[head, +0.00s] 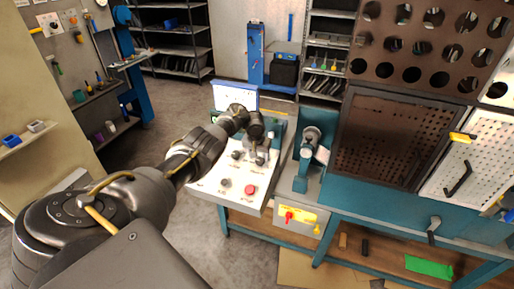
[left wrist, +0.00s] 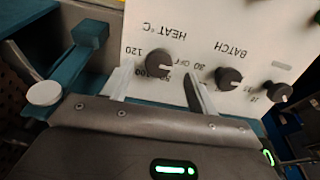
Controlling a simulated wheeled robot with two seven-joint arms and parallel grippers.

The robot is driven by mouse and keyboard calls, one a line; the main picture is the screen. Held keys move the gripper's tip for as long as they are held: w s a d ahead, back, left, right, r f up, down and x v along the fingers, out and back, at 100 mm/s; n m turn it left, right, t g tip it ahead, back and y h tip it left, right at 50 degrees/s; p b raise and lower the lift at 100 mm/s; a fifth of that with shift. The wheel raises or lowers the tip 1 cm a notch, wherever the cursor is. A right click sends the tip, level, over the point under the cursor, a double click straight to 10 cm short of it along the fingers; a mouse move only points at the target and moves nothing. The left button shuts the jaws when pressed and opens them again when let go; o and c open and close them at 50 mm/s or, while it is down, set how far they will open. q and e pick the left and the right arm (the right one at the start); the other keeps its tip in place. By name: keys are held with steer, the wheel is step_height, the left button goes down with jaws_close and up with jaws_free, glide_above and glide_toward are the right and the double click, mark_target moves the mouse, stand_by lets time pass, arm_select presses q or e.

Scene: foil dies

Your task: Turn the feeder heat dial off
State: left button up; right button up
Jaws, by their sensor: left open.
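The white control panel (head: 225,190) stands on the bench front, with my left gripper (head: 256,152) over its upper right part. In the left wrist view the feeder heat dial (left wrist: 158,64) is a dark round knob below the print "HEAT °C", with a scale including 120, 100 and OFF. My left gripper (left wrist: 160,86) is open, with one finger on either side of the heat dial, apparently not closed on it. The dial's pointer mark is too small to read surely. In the head view my gripper hides the dial. My right gripper is not in view.
The batch dial (left wrist: 228,77) sits close right of the right finger, with another dark knob (left wrist: 280,92) beyond. A red button (head: 250,189) is low on the panel. A teal press with a lever (head: 308,155) stands right of the panel. A screen (head: 235,97) rises behind.

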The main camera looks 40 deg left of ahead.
arm_select(q)
steer(key=v, duration=0.6)
steer(key=shift+r, duration=0.35)
arm_select(e)
steer(key=shift+d+r, duration=0.1)
steer(key=shift+r, duration=0.4)
arm_select(q)
steer(key=shift+s, duration=0.2)
